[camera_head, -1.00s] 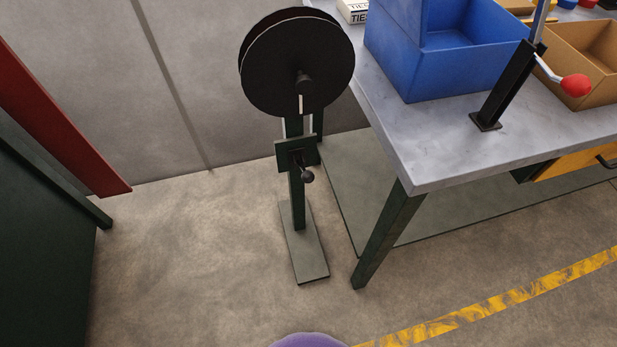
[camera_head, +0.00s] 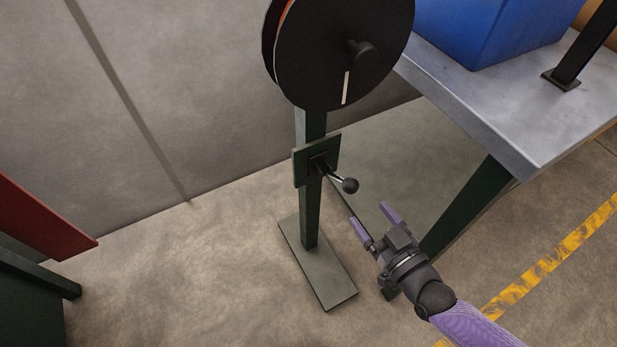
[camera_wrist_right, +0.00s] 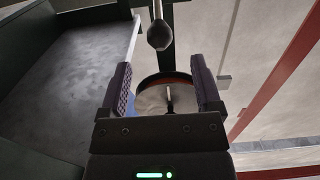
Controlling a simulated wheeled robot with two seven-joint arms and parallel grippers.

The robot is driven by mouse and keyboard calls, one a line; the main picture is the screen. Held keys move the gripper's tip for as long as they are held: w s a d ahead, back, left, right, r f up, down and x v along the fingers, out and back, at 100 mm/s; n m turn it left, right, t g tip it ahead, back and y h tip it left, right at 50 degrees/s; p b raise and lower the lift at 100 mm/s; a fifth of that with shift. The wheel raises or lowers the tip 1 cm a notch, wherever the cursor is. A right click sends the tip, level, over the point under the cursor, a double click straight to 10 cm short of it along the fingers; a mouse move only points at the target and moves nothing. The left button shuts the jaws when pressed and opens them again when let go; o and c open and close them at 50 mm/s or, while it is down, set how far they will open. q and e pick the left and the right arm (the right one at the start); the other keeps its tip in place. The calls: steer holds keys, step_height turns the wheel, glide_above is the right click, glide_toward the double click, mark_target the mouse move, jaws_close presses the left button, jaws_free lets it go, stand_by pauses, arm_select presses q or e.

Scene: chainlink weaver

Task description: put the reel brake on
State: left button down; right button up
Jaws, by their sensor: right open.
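The reel (camera_head: 340,50) is a black disc on a dark green post (camera_head: 311,215). The brake lever (camera_head: 334,174) comes out of a dark plate (camera_head: 303,166) on the post, below the reel, and ends in a black ball knob (camera_head: 350,185). My right gripper (camera_head: 374,217) is open and empty, just below and to the right of the knob, apart from it. In the right wrist view the knob (camera_wrist_right: 160,36) hangs ahead, beyond and between the open fingers (camera_wrist_right: 160,88). The reel (camera_wrist_right: 163,98) shows behind it. My left gripper is not in view.
The workbench (camera_head: 480,100) stands at the right with a blue bin (camera_head: 485,35) on it. Its green leg (camera_head: 468,205) is close to my right arm. A red part (camera_head: 40,215) is at the left. The floor left of the post is clear.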

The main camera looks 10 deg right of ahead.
mark_target(355, 192)
steer(key=shift+w+a+r, duration=0.3)
steer(key=shift+w+a, duration=0.05)
steer(key=shift+w, duration=0.2)
steer(key=b+x, duration=0.1)
steer(key=x, duration=0.3)
steer(key=b+x, duration=0.2)
steer(key=x, duration=0.1)
steer(key=shift+w+d+r, duration=0.1)
steer(key=shift+w, duration=0.35)
steer(key=shift+w+r, duration=0.1)
steer(key=shift+w, duration=0.3)
steer(key=shift+c, duration=0.4)
steer(key=c, duration=0.5)
jaws_close()
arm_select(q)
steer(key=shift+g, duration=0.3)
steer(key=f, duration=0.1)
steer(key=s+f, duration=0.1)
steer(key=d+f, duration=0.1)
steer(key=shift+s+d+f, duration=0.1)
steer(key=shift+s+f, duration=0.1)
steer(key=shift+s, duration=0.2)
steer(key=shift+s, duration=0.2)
